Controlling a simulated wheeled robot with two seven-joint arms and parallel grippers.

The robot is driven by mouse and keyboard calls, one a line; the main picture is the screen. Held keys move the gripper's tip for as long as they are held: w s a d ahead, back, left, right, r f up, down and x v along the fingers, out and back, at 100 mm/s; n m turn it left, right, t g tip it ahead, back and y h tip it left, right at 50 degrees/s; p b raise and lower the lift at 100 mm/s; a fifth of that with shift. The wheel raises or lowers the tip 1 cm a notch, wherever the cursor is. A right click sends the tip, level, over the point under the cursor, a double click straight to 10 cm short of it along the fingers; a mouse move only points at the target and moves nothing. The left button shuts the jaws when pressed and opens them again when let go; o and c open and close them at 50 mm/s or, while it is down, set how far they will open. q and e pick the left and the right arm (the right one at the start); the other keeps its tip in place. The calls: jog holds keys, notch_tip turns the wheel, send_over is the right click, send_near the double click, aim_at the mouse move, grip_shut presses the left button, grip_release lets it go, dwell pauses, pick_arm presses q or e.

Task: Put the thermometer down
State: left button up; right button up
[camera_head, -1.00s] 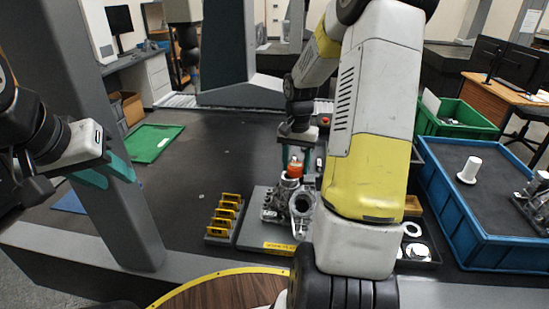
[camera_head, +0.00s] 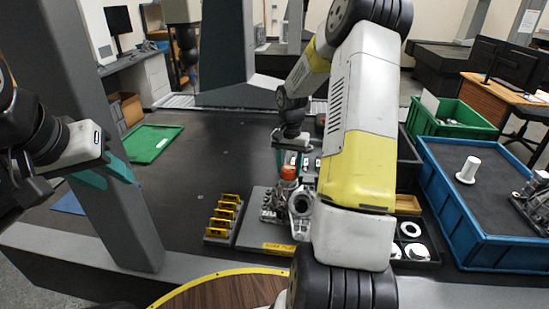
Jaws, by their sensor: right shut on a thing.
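My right gripper (camera_head: 291,160) is over the dark table, just behind the metal part on its grey plate. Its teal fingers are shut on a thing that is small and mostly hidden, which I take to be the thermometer. An orange-topped piece (camera_head: 288,173) shows just below the fingers; I cannot tell whether it is held or belongs to the metal part (camera_head: 301,204). My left gripper (camera_head: 106,176) is at the left by the grey column, with its teal fingers apart and empty.
A grey plate (camera_head: 255,228) carries the metal part. A rack of yellow pieces (camera_head: 222,222) stands left of it. A dark tray with white rings (camera_head: 431,246) and a blue bin (camera_head: 440,190) are at the right. The table (camera_head: 205,165) is clear left of the gripper.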

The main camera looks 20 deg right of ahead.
aim_at(289, 169)
jog(key=o, duration=1.4)
notch_tip(289, 169, up, 12)
jog(key=s+a+r+n+t, duration=0.3)
jog(key=s+a+r, duration=0.4)
jog(key=s+r, duration=0.3)
jog(key=s+a+r+n+t+y, duration=0.1)
jog(key=s+a+n, duration=0.1)
jog(key=s, duration=0.5)
jog(key=s+a+r+n+t+y, duration=0.1)
jog(key=s+a, duration=0.3)
jog(key=s, duration=0.4)
jog(key=shift+a+n+t, duration=0.35)
jog(key=shift+n+t, duration=0.25)
jog(key=shift+n, duration=0.2)
